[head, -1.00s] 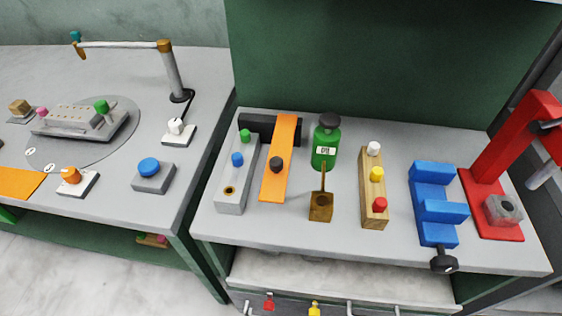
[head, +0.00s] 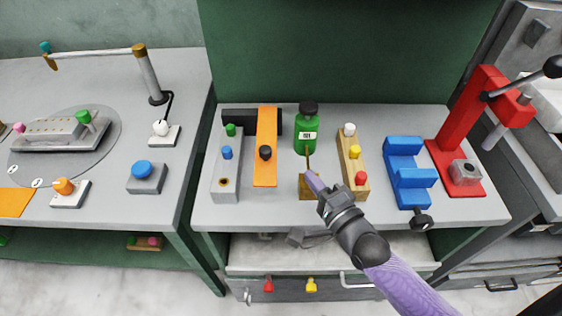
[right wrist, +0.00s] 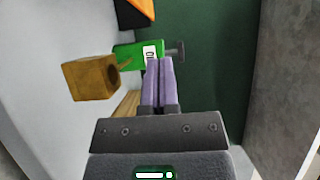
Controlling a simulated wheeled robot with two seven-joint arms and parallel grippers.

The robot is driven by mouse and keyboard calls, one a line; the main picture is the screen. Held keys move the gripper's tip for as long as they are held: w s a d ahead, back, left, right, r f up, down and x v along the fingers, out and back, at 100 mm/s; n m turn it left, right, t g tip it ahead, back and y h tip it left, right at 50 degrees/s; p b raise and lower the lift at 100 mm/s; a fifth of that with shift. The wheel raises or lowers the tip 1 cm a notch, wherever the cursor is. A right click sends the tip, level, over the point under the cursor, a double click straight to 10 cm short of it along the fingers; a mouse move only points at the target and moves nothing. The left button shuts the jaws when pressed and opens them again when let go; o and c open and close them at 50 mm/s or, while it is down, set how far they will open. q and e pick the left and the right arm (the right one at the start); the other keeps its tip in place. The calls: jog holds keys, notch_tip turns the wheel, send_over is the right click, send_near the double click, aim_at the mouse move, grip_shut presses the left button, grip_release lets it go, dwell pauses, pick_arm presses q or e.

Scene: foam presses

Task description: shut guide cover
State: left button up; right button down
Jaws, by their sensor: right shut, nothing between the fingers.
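A long orange plate (head: 266,122) with a black knob (head: 265,152) lies beside a grey block (head: 228,182) in the head view; I take it for the guide cover. Its far end meets a dark block (head: 236,116). My right gripper (head: 309,176) has purple fingers held together, with nothing between them. It is to the right of the orange plate, over a small brown block (head: 304,190) that it partly hides. In the right wrist view the shut fingers (right wrist: 160,62) point toward the green bottle (right wrist: 124,54). My left gripper is not in view.
The green bottle (head: 306,135) stands just behind the right gripper. A wooden block (head: 347,162) with coloured pegs, a blue vise (head: 405,172) and a red press (head: 462,130) stand to the right. A green panel (head: 330,50) closes off the back.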

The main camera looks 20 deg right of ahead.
jog(key=x, duration=0.4)
jog(key=shift+b, duration=0.4)
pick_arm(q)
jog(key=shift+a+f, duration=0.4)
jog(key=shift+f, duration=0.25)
pick_arm(e)
jog(key=w+a, duration=0.2)
jog(key=a, duration=0.1)
jog(key=shift+w+a, duration=0.3)
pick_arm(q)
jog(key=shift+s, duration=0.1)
